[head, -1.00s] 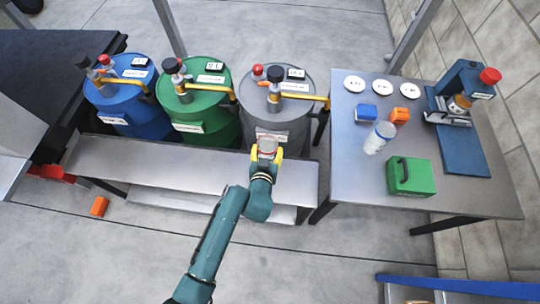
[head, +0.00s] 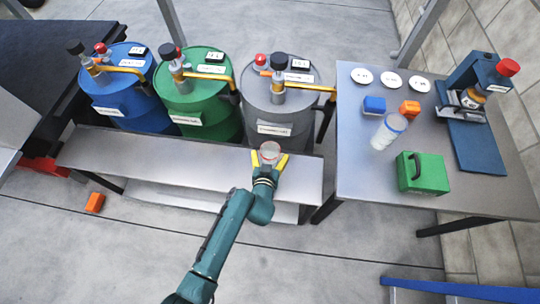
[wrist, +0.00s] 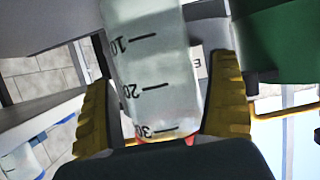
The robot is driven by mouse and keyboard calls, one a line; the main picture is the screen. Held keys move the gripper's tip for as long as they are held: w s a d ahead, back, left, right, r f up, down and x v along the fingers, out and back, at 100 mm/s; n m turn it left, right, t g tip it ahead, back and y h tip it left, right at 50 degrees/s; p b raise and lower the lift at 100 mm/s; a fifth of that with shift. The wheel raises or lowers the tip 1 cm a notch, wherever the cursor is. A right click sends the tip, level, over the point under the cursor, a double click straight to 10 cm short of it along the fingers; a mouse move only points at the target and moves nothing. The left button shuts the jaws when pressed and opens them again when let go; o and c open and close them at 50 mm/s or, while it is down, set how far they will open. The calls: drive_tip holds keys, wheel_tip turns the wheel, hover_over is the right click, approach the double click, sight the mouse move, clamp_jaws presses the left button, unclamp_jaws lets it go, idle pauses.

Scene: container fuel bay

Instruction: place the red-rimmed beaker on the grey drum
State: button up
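The red-rimmed beaker (head: 270,151) is in front of the grey drum (head: 277,104) in the head view, over the back part of the metal bench. I cannot tell whether it touches the bench. In the wrist view the clear beaker (wrist: 155,75), with its scale marks, fills the middle, its red rim low near my palm. My gripper (head: 270,159) is spread, with one yellow finger on each side of the beaker and narrow gaps beside it. Both fingers also show in the wrist view (wrist: 160,105). The drum top carries a valve, a yellow handle and a black cap.
Green (head: 205,108) and blue (head: 122,95) drums stand left of the grey one. The metal bench (head: 190,165) runs before them.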

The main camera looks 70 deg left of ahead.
drive_tip(key=shift+r, duration=0.3)
drive_tip(key=p+v, duration=0.3)
drive_tip(key=v, duration=0.9)
drive_tip(key=shift+p, duration=0.3)
drive_tip(key=shift+w, duration=0.1)
